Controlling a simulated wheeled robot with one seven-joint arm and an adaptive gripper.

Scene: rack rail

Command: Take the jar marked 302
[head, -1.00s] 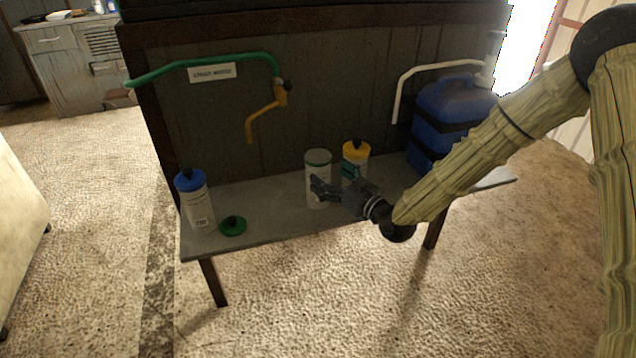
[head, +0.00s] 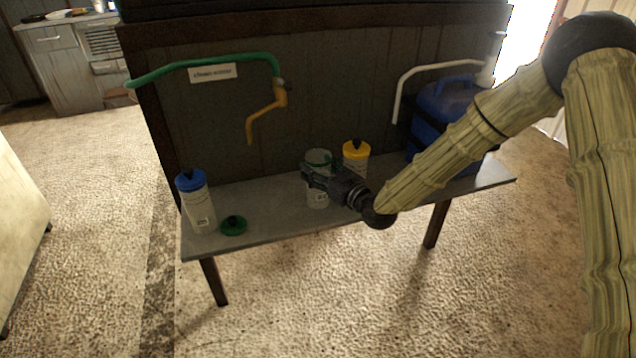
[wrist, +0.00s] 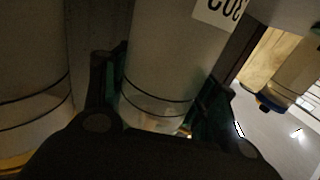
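A loose green lid (head: 233,225) lies beside the blue-lidded jar. A blue canister (head: 445,100) stands at the right end, partly behind my arm. A green pipe (head: 200,65) with a yellow spout (head: 265,112) and a white pipe (head: 420,70) hang above the bench.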

